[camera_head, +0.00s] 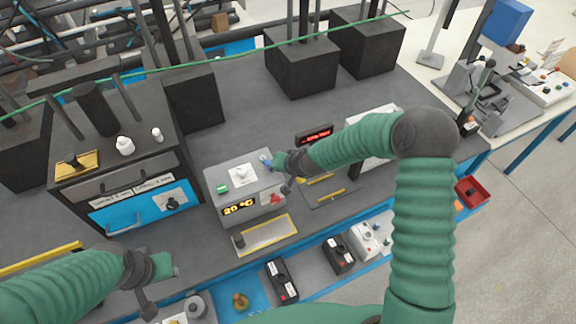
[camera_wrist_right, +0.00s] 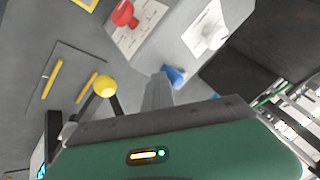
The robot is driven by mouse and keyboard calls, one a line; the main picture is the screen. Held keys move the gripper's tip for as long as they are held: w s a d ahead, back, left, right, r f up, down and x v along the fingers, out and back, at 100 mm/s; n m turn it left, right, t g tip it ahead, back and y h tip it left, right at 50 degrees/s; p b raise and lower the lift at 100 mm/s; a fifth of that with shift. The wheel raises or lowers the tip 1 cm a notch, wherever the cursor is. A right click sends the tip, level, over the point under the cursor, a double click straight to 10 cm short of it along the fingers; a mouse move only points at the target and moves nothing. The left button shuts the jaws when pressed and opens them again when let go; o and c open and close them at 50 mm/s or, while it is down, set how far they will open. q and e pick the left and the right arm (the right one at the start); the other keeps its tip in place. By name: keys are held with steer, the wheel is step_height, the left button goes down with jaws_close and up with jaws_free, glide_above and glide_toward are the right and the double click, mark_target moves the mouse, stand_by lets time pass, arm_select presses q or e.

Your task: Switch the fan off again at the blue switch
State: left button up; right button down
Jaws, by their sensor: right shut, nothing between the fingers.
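The blue switch (camera_head: 265,160) is on the top of a grey control box (camera_head: 222,178), near its far right corner. My right gripper (camera_head: 277,161) is right beside it in the head view. In the right wrist view the narrow, shut fingers (camera_wrist_right: 159,82) end next to the blue switch (camera_wrist_right: 176,75), with nothing held. Whether they touch it, and which way the switch is set, I cannot tell. My left gripper (camera_head: 148,300) hangs low at the front left, away from the box; its fingers are unclear. I cannot make out a fan.
The box also bears a red switch (camera_head: 272,197), a white knob (camera_head: 241,174), a green button (camera_head: 222,188) and a 20 °C display (camera_head: 239,207). A blue-fronted oven (camera_head: 135,205) stands left.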

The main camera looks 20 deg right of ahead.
steer(key=shift+w+r, duration=0.1)
steer(key=shift+w, duration=0.05)
steer(key=shift+w+d, duration=0.55)
steer(key=shift+w, duration=0.15)
steer(key=shift+a, duration=0.1)
